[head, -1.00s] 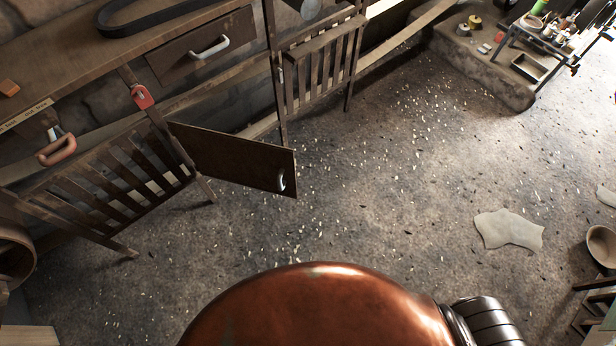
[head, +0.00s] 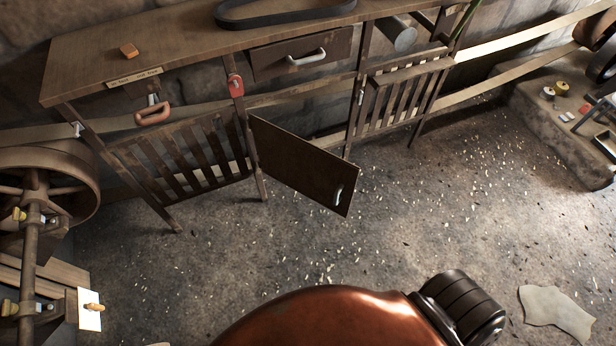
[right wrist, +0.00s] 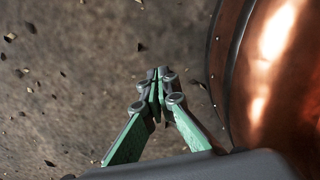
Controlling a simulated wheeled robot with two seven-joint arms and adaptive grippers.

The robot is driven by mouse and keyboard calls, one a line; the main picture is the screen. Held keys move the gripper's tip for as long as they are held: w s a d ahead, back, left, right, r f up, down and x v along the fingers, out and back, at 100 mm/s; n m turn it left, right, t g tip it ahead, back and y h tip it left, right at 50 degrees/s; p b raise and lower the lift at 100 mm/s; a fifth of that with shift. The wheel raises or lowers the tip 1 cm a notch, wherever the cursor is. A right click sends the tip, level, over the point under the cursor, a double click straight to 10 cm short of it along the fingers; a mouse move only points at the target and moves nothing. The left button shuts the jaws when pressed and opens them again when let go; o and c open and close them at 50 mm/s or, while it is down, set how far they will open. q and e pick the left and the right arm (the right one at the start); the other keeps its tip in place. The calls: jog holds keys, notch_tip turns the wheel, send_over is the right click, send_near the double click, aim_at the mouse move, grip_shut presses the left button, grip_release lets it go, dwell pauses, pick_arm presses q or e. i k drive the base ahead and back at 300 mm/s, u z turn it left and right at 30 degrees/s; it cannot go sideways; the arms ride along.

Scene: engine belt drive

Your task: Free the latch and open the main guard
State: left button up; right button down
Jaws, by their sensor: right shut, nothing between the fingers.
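A wooden bench frame holds slatted guards below its top: a left one (head: 180,155) and a right one (head: 400,95). Between them a solid panel (head: 300,168) with a metal handle (head: 338,192) stands swung out at an angle over the floor. A red latch-like piece (head: 236,86) sits on the post above the panel's left edge. A small metal catch (head: 361,96) shows on the post left of the right guard. I cannot tell which panel is the main guard. My right gripper (right wrist: 158,74) is shut and empty above bare floor in the right wrist view. My left gripper is out of view.
A large wheel on a shaft (head: 85,180) stands at the left. A stone ledge (head: 560,140) is at the right. The floor before the bench is mostly clear.

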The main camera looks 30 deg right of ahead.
aim_at(326, 178)
jog(key=u, duration=0.35)
jog(key=i, duration=0.9)
jog(key=z, duration=1)
